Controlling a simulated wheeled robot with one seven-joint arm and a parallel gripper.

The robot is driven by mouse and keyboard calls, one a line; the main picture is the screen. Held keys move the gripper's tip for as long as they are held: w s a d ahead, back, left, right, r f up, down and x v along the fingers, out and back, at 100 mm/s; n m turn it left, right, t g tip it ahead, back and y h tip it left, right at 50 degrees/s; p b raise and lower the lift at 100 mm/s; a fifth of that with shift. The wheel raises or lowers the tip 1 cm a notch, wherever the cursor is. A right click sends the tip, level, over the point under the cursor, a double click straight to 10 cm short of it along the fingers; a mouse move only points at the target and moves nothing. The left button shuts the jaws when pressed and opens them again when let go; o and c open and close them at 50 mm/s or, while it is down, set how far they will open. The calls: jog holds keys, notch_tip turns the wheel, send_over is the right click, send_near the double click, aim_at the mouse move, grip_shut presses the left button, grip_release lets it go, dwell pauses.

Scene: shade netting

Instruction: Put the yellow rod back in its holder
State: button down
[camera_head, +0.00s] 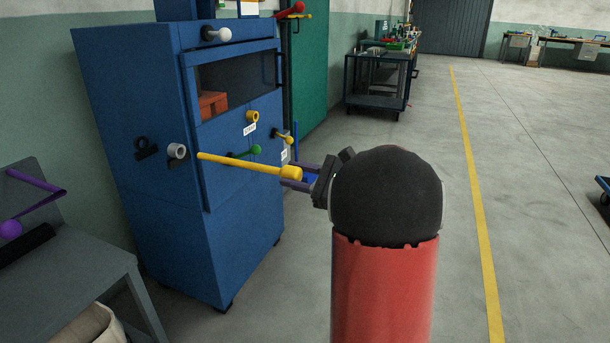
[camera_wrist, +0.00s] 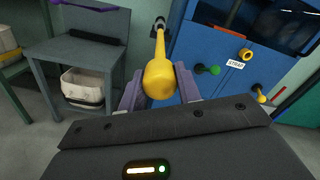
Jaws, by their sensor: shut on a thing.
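The yellow rod (camera_head: 240,163) has a thick knob at its near end. My gripper (camera_head: 297,178) is shut on that knob, its purple fingers on either side of it. The rod points left towards the blue cabinet's side, roughly level. The rod also shows in the wrist view (camera_wrist: 159,72), pointing away from my gripper. A pale grey ring holder (camera_head: 177,151) sticks out of the cabinet near the rod's thin tip. The tip looks a little apart from it. A yellow ring (camera_head: 252,116) sits on the cabinet front above a white label; I cannot tell which one is the rod's holder.
The blue cabinet (camera_head: 160,200) has a black clip (camera_head: 145,148), a green knob (camera_head: 256,149) and a small yellow lever (camera_head: 288,139). A grey bench (camera_head: 75,270) with a purple lever (camera_head: 35,180) stands at left. Open floor lies to the right.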

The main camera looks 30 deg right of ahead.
aim_at(247, 165)
jog(key=shift+w+a, duration=0.3)
jog(key=shift+w, duration=0.05)
jog(key=shift+w, duration=0.1)
jog(key=shift+x, duration=1.95)
jog(key=shift+b+x, duration=0.4)
jog(key=shift+x, duration=0.6)
jog(key=shift+x, duration=0.8)
jog(key=shift+w+a+f, duration=0.1)
jog(key=shift+w+a, duration=0.1)
jog(key=shift+a, duration=0.05)
jog(key=shift+x, duration=0.8)
jog(key=shift+w, duration=0.1)
dwell(0.3)
jog(key=shift+x, duration=0.8)
